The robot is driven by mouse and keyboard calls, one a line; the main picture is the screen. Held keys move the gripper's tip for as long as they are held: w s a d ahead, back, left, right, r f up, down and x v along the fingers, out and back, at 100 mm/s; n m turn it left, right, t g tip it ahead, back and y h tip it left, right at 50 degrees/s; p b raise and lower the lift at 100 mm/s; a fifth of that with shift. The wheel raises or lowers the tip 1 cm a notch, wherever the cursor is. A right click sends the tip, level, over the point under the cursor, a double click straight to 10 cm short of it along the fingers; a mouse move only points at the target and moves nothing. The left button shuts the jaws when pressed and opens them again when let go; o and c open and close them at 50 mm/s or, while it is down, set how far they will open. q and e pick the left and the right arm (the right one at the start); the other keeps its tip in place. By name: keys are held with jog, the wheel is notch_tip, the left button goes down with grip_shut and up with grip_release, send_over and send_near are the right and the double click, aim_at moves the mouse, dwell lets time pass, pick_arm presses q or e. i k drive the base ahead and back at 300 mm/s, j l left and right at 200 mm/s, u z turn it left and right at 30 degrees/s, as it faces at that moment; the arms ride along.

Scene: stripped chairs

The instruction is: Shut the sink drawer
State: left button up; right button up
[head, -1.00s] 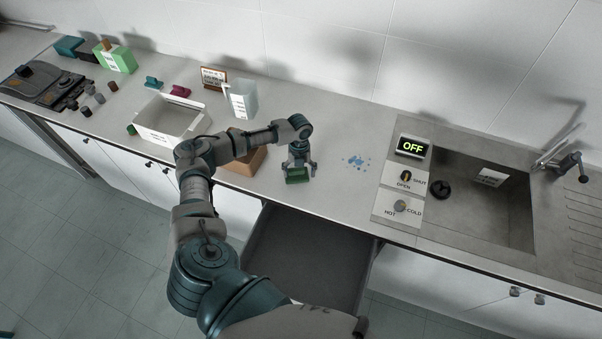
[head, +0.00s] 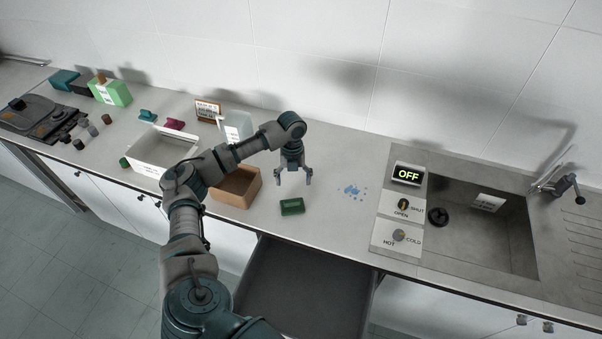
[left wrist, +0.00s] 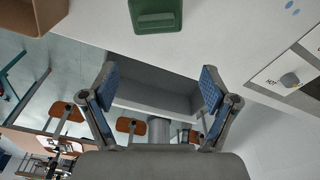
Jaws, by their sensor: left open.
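The sink drawer (head: 303,283) stands pulled out below the counter's front edge, left of the sink. Its dark grey inside looks empty where I can see it, and my arm and the frame's lower edge hide part of it. It also shows in the left wrist view (left wrist: 155,88), between and beyond the fingers. My left gripper (head: 293,182) is open and empty, fingers pointing down over the counter, behind the drawer. A green block (head: 292,207) lies on the counter between the gripper and the drawer, apart from the fingers. My right gripper is not in view.
A brown box (head: 236,187) and a white bin (head: 163,150) stand left of the gripper. Blue spots (head: 355,191) mark the counter to its right. The sink (head: 483,220) with its control panels (head: 399,237) is further right.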

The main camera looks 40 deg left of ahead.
aim_at(302, 292)
jog(key=k+j, duration=1.1)
jog(key=k, duration=0.25)
